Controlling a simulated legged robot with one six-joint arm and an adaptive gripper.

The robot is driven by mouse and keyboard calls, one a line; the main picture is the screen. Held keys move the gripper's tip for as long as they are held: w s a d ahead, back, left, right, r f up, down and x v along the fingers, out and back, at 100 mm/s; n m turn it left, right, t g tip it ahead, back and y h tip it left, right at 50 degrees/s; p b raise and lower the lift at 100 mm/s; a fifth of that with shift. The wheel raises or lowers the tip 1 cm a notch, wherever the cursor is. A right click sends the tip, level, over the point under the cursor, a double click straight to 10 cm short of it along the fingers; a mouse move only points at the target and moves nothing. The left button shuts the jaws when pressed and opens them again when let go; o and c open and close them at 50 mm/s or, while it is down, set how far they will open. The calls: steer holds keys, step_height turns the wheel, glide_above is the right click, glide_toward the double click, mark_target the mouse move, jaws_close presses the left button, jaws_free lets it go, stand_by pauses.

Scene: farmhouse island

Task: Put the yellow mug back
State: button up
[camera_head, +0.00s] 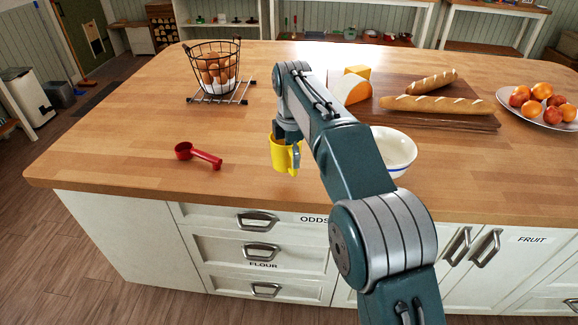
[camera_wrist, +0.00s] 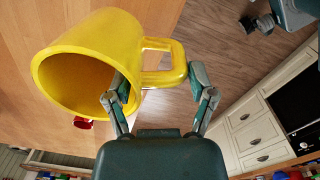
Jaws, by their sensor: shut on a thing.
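The yellow mug (camera_head: 281,155) is at my gripper (camera_head: 288,138) over the front part of the wooden island top, left of my arm. It looks roughly upright in the head view. In the wrist view the yellow mug (camera_wrist: 105,47) fills the upper left, its open mouth toward the camera. My gripper (camera_wrist: 160,80) is shut on the mug at its handle side; one finger overlaps the mug's rim and the other is beside the handle's outer end. I cannot tell whether the mug's base touches the island top. My arm hides part of the area to the right.
On the island (camera_head: 120,150) are a red scoop (camera_head: 198,155), a wire egg basket (camera_head: 213,68) on a rack, a white bowl (camera_head: 398,150) behind my arm, a board (camera_head: 440,116) with bread and cheese, and a fruit plate (camera_head: 545,118). Bare wood lies between scoop and mug.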

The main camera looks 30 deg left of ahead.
mark_target(290, 166)
steer(key=shift+w+a+f, duration=0.4)
steer(key=shift+a+f, duration=0.1)
steer(key=shift+f, duration=0.2)
steer(key=shift+w+a+f, duration=0.4)
steer(key=shift+a+f, duration=0.05)
steer(key=shift+f, duration=1.75)
steer(key=o, duration=1.3)
steer(key=shift+f, duration=0.1)
steer(key=shift+c, duration=0.2)
